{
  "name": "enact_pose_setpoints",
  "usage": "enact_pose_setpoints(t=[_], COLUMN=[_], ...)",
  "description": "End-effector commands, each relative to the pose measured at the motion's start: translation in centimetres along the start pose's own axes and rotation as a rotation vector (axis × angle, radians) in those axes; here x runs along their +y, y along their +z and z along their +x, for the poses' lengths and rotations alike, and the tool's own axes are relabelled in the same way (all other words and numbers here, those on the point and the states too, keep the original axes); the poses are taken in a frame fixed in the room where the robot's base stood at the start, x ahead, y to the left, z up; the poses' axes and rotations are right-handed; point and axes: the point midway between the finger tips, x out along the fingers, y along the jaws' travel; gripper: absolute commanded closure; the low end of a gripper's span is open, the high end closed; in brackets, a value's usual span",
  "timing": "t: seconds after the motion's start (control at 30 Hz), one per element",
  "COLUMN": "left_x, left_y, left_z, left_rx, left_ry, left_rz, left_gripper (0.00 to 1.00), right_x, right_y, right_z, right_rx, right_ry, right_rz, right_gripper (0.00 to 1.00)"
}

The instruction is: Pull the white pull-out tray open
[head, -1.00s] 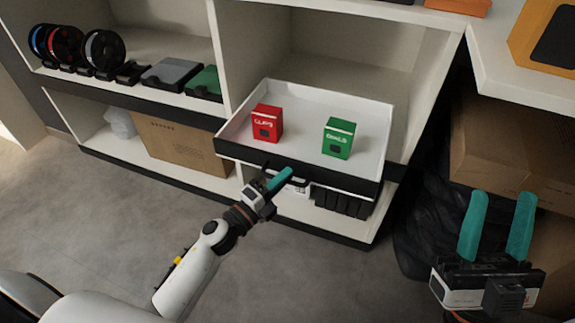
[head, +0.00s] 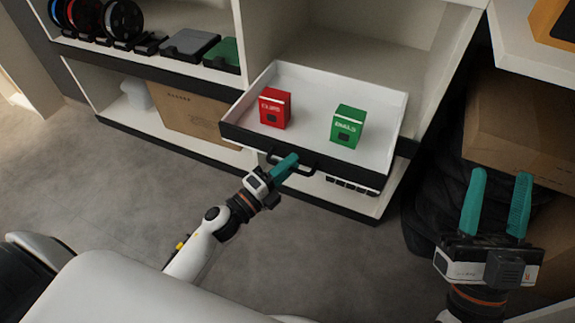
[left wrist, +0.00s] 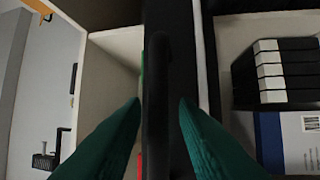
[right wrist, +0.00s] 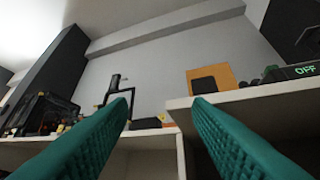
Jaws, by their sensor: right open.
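The white pull-out tray (head: 318,88) with a black front stands out from the shelf unit in the head view. A red box (head: 275,108) and a green box (head: 347,126) stand upright in it. Its black handle (head: 308,171) is on the front. My left gripper (head: 287,163) is at this handle.
Spools (head: 88,18) and flat cases stand on the left shelf. A cardboard box (head: 185,112) sits on the shelf below. Cartons (head: 515,120) are under the white counter at right, near my right gripper. The grey floor (head: 110,180) before the shelf is clear.

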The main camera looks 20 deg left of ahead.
Motion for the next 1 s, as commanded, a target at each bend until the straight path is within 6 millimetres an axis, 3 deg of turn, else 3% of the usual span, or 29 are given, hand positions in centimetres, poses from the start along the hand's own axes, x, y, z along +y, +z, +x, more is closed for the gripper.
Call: enact_pose_setpoints(t=[0.3,0.43,0.8,1.0], left_x=[0.0,0.0,0.0,0.0], left_y=[0.0,0.0,0.0,0.0], left_z=[-0.1,-1.0,-8.6,-11.3], left_rx=[0.0,0.001,0.002,0.001], left_ry=[0.0,-0.001,-0.004,-0.002], left_rz=[0.0,-0.001,-0.003,-0.001], left_gripper=[0.68,0.68,0.68,0.68], right_x=[0.0,0.0,-0.3,-0.5], right_y=[0.0,-0.1,-2.7,-3.8], right_z=[0.0,0.1,-0.1,-0.3], right_rx=[-0.002,0.009,0.189,0.262], right_ry=[0.0,0.0,-0.007,-0.01], right_rz=[0.0,0.0,-0.008,-0.011], right_gripper=[0.54,0.54,0.54,0.54])
